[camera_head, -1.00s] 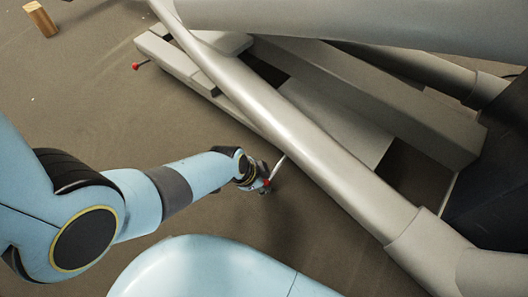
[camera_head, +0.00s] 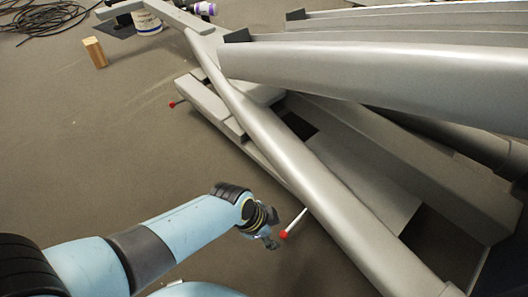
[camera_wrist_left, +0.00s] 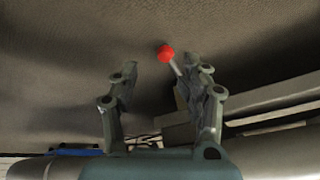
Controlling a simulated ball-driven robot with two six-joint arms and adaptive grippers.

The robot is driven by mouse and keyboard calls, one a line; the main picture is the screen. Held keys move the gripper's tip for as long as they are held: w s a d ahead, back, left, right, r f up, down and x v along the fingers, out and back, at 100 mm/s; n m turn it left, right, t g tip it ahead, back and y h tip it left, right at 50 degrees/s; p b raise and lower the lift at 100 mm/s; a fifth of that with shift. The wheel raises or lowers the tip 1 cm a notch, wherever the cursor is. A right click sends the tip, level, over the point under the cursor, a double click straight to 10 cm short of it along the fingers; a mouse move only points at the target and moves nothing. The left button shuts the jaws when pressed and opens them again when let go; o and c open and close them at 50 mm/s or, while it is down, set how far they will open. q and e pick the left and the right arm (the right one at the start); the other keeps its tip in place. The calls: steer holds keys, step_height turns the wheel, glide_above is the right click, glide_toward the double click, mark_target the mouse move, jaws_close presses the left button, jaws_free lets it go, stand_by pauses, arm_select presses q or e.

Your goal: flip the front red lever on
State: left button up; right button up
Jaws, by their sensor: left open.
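The front red lever has a red ball knob (camera_head: 284,234) on a thin pale rod (camera_head: 298,220) sticking out from the grey machine frame (camera_head: 285,150). My left gripper (camera_head: 272,241) is open and empty, just left of the knob. In the left wrist view the open fingers (camera_wrist_left: 160,75) show with the red knob (camera_wrist_left: 166,52) beyond the tips. The lever's rod lies close beside the right finger; I cannot tell whether they touch. A second red-knobbed lever (camera_head: 172,104) sits farther back on the frame's left side. My right gripper is not in view.
A long grey tube (camera_head: 270,120) of the machine slopes down close to the right of the lever. A wooden block (camera_head: 95,52), a white bucket (camera_head: 147,22) and black cables (camera_head: 50,18) lie at the back left.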

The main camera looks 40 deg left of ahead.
arm_select(q)
steer(key=shift+v, duration=2.65)
steer(key=shift+s+f, duration=0.1)
